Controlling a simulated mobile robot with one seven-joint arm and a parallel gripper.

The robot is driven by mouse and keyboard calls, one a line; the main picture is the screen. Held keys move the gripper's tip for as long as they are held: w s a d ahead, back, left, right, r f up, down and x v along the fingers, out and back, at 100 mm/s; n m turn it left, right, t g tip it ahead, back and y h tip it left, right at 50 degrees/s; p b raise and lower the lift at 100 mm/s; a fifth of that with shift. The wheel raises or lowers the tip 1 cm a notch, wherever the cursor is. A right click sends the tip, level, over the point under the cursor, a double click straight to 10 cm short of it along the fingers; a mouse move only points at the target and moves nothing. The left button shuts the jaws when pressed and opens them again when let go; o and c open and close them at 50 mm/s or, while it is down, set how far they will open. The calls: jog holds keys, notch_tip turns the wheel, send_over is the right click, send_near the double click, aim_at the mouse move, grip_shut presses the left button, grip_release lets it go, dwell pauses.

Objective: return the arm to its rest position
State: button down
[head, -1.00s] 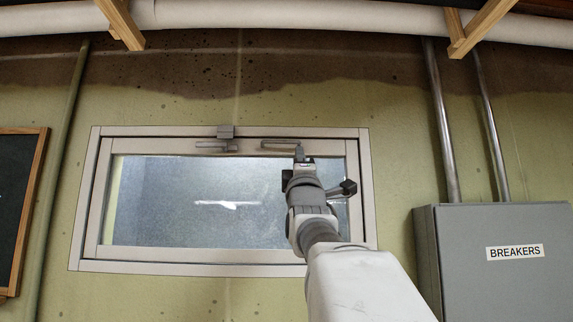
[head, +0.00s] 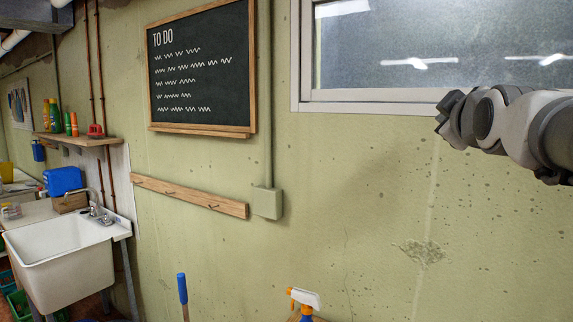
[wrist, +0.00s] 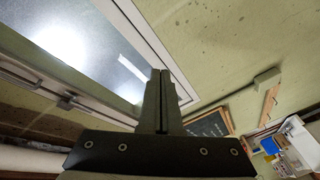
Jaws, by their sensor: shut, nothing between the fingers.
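My gripper (wrist: 161,74) is in the middle of the wrist view, its two dark fingers together and nothing between them. In the head view my arm (head: 500,120) comes in from the right edge, in front of the wall and the lower part of the window (head: 440,50). I cannot tell the distance between the fingers and the window frame.
A chalkboard (head: 200,75) and a hook rail (head: 190,195) hang on the wall. A sink (head: 60,260) and a small shelf (head: 78,140) are at left. A spray bottle (head: 304,302) and a blue handle (head: 183,290) rise at the bottom. The wall below my arm is clear.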

jog(key=s+a+f+m+g+y, duration=0.1)
jog(key=s+a+f+m+g, duration=0.1)
jog(key=s+a+f+g, duration=0.2)
jog(key=s+a+f+m+g+y, duration=0.2)
jog(key=s+f, duration=0.8)
jog(key=f, duration=0.8)
jog(key=s+a+f+m+g+y, duration=0.1)
jog(key=s+a+f+m+g, duration=0.2)
jog(key=f, duration=0.8)
jog(key=s+a+g, duration=0.2)
jog(key=s+a, duration=0.2)
jog(key=s, duration=0.1)
jog(key=shift+f+g+y, duration=0.3)
jog(key=c, duration=1.6)
grip_release()
jog(key=shift+w, duration=0.1)
